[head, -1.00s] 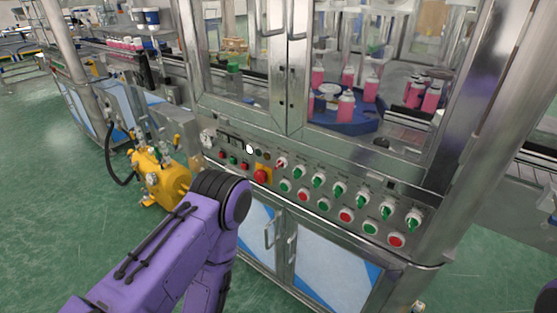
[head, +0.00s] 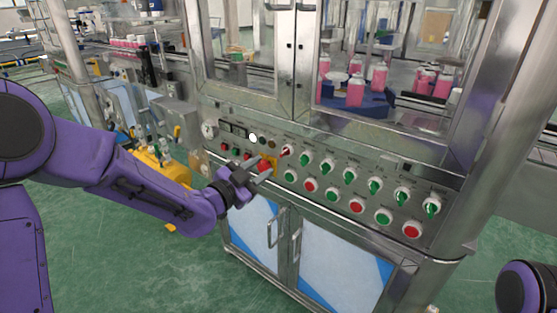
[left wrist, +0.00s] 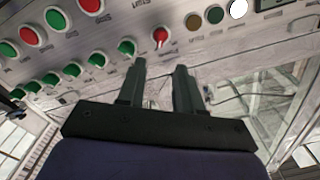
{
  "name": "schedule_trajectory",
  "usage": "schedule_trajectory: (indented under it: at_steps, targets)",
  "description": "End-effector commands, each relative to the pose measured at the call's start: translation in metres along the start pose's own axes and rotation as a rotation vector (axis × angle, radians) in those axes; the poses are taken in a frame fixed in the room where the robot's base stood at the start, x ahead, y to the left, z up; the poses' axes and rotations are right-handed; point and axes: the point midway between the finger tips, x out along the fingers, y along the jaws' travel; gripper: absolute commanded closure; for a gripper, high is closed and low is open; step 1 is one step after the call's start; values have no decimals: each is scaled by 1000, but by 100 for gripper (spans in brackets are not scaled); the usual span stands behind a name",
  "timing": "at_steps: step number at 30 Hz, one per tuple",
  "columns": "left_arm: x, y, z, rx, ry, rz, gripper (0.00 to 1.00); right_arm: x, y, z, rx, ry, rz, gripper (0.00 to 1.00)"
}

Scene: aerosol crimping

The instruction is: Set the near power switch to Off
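The control panel (head: 330,187) on the machine front carries a row of rotary switches. The leftmost is a red-handled switch (head: 286,152), also in the left wrist view (left wrist: 160,36); the others have green handles (head: 306,160). The labels are too small to read, so I cannot tell which is the power switch. My left gripper (head: 265,169) is in front of the panel, below and left of the red-handled switch. In the left wrist view its open, empty fingers (left wrist: 160,68) point toward that switch, which appears just beyond the gap. My right gripper is not in view.
A red mushroom button (head: 265,163) on a yellow plate is partly behind my left fingers. Red and green push buttons (head: 311,185) sit below the switches. A white lamp (head: 253,138) is above. Cabinet door handles (head: 296,238) stick out below. A yellow machine (head: 165,170) stands left.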

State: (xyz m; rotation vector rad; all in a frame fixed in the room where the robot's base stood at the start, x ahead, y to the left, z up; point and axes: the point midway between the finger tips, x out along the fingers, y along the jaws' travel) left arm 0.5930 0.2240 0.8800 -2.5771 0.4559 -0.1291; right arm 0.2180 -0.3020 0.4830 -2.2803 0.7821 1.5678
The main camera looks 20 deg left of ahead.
Motion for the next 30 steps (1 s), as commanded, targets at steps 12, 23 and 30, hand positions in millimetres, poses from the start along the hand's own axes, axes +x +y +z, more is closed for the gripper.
schedule_trajectory:
  at_steps: [12,23,30]
  targets:
    - [79,0,1,-5,-3,-1,65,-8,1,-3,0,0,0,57]
    - [85,1,1,-6,-4,0,78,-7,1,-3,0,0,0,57]
    - [84,0,1,-7,-4,0,100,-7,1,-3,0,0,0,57]
